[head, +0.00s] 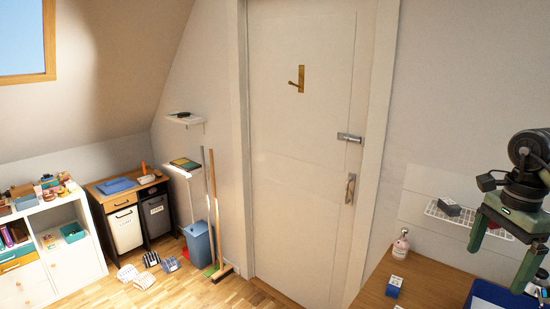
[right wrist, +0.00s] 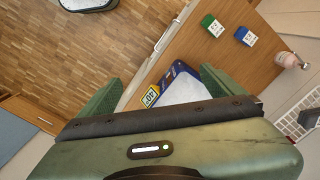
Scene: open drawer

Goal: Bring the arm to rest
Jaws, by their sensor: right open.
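My right gripper (head: 502,254) hangs at the right side of the head view, above the right part of the wooden worktop (head: 418,283). Its two green fingers are spread apart. In the right wrist view my right gripper (right wrist: 160,92) also shows open, with nothing held between the fingers. A blue and white item (right wrist: 181,84) with a yellow label lies below and beyond the fingers, apart from them. My left gripper is in neither view.
A blue box (head: 395,286) and a pink bottle (head: 401,245) stand on the worktop. A green box (right wrist: 212,26) shows in the wrist view. A white wire rack (head: 450,215) is on the wall behind the gripper.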

